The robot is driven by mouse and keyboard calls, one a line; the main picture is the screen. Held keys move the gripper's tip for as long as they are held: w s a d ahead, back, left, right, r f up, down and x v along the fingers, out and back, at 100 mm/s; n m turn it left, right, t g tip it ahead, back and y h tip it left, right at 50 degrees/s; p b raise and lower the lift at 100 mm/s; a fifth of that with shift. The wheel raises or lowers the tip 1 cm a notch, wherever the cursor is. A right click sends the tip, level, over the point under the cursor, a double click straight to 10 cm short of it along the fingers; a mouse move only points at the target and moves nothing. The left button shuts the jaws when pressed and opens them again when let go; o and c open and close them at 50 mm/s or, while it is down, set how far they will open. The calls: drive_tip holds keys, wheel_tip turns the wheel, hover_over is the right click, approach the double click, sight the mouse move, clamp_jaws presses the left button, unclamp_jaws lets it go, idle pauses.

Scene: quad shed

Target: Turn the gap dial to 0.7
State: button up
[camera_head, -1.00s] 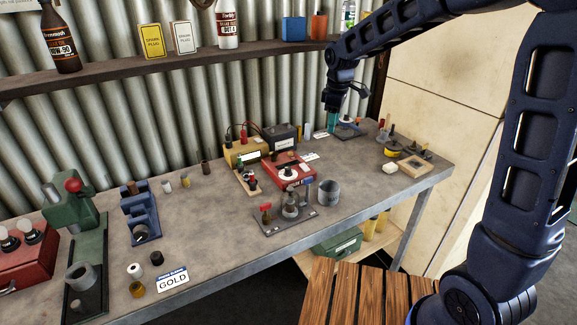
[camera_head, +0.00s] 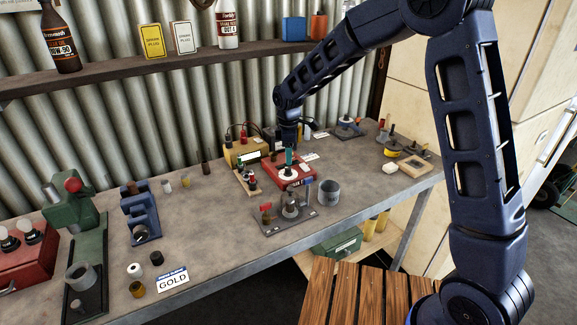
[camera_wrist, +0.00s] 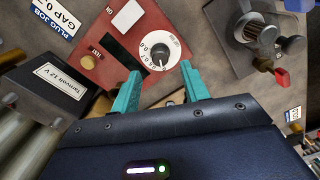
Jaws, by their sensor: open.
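The gap dial (camera_wrist: 160,50) is a white disc with printed numbers and a dark knob mark, on a red box (camera_wrist: 92,52). The mark lies in the lower half of the disc in the wrist view; its exact value is too small to read. The red box (camera_head: 297,182) sits mid-bench in the head view. My gripper (camera_wrist: 160,70) is open and empty, its teal fingers spread to either side of the dial's lower edge in the wrist view. Its fingers (camera_head: 289,156) appear above the box in the head view. I cannot tell any contact.
A card (camera_wrist: 58,14) reads "PLUG JOB" and "GAP 0.", its end cut off. A dark battery box labelled 12 V (camera_wrist: 48,85) stands left in the wrist view. A grey fixture with a red-handled part (camera_wrist: 258,40) is at right. A yellow box (camera_head: 243,151) stands behind the red box.

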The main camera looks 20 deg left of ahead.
sight(288, 167)
drive_tip(key=shift+f, duration=2.65)
drive_tip(key=c, duration=1)
